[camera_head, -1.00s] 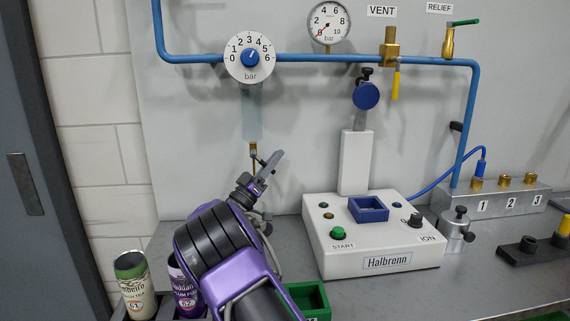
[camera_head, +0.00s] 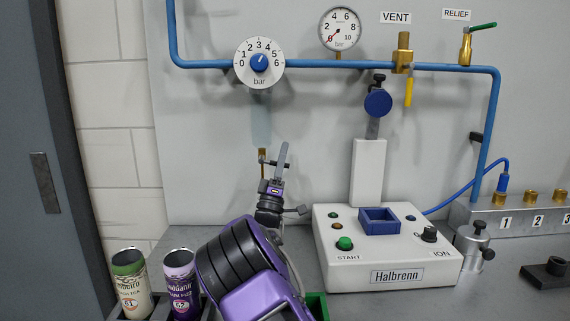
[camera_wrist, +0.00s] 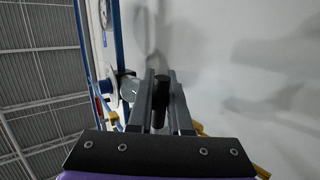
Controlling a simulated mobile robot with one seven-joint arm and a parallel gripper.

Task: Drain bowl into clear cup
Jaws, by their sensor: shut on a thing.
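The bowl (camera_head: 261,122) is a pale, see-through cylinder hanging under the pressure dial on the wall. A brass drain fitting (camera_head: 262,155) sits at its lower end, with a thin dark lever reaching right. My gripper (camera_head: 282,152) is just right of this fitting, pointing up, its grey fingers at the lever. In the wrist view, my gripper (camera_wrist: 161,76) has its fingers close together around a black lever end (camera_wrist: 161,95). The bowl's lower fitting is hard to make out there. No clear cup can be made out in either view.
A white machine labelled Halbrenn (camera_head: 385,245) stands right of my arm. A green-topped can (camera_head: 132,282) and a purple can (camera_head: 181,285) stand at the lower left. Blue pipe (camera_head: 330,64) runs along the wall above. My arm covers part of the bench.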

